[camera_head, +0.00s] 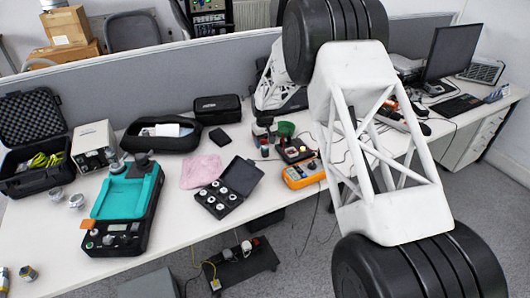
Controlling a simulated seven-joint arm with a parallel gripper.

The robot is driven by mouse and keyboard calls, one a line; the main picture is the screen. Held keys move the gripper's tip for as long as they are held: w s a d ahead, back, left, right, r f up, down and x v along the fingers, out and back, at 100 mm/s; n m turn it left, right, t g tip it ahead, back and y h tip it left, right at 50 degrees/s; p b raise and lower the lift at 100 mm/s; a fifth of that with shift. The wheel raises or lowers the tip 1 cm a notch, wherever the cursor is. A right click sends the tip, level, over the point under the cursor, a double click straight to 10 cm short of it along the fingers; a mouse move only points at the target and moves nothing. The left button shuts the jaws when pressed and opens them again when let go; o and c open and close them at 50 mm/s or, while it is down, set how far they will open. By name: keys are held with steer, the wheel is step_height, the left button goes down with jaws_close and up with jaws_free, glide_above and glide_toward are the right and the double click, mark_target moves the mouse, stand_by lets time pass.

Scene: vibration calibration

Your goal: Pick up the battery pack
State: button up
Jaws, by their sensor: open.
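I cannot pick out the battery pack for certain. A small dark flat block (220,137), which may be it, lies on the white table (170,225) near the middle, in front of a black zipped case (217,109). Nothing touches the block. My white truss arm link, with black joints at both ends, fills the right of centre. Another white truss part, which seems to belong to my arm, shows behind it to the left. My gripper cannot be made out in this view.
A teal-and-black instrument (126,205), a pink cloth (201,171), an open black case of round parts (228,188) and an orange meter (303,174) stand on the table. An open black case (35,145) is at the left. A grey partition (180,75) runs behind.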

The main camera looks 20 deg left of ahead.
mark_target(265, 147)
steer(key=shift+w+f, duration=0.2)
steer(key=shift+f, duration=2.35)
steer(key=c, duration=1)
steer(key=shift+r, duration=5)
steer(key=d, duration=0.3)
steer(key=w+d, duration=0.1)
steer(key=d, duration=0.3)
steer(key=w+d, duration=0.1)
steer(key=d, duration=0.3)
steer(key=shift+d, duration=0.25)
